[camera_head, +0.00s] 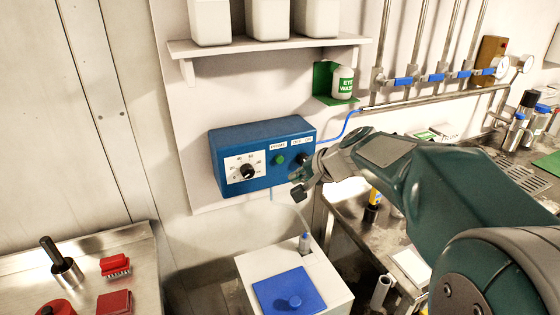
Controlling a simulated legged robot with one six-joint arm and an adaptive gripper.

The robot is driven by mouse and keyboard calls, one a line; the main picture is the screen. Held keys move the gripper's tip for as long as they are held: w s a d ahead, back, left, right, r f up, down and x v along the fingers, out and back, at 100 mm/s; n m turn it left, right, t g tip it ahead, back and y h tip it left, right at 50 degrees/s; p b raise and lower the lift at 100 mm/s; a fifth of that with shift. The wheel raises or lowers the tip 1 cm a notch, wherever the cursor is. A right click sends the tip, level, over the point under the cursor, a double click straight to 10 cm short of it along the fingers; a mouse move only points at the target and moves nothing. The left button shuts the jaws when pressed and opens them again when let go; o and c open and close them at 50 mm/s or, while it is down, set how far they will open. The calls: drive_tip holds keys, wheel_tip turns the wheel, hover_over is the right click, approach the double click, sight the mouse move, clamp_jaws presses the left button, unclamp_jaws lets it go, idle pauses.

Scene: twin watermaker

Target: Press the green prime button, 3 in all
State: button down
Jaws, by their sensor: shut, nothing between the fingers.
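The blue control box (226,151) is mounted on the wall in the middle of the view. Its front carries a round green button (280,160) under a small white label, a black knob (246,171) on a white dial at the left, and a dark control (304,159) at the right. My gripper (297,187) is shut and empty, just below and right of the green button. It appears apart from the button, though the exact gap is hard to judge. My wrist partly covers the box's lower right corner.
A white container (333,292) with a blue lid (287,290) stands below the box. A shelf (270,46) with white jugs is above. An eye wash bottle (342,81) sits at upper right, near pipes with blue valves (404,81). A metal bench (85,268) with red items is at left.

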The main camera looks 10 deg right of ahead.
sight(279, 159)
idle(0.9)
drive_tip(key=s, duration=0.3)
drive_tip(key=shift+s+d+f, duration=0.1)
drive_tip(key=shift+s+d, duration=0.2)
drive_tip(key=shift+d, duration=0.05)
drive_tip(key=w+a, duration=0.1)
drive_tip(key=w, duration=0.7)
drive_tip(key=shift+w+a, duration=0.35)
idle(1.1)
drive_tip(key=shift+w+a, duration=0.1)
drive_tip(key=shift+w, duration=0.25)
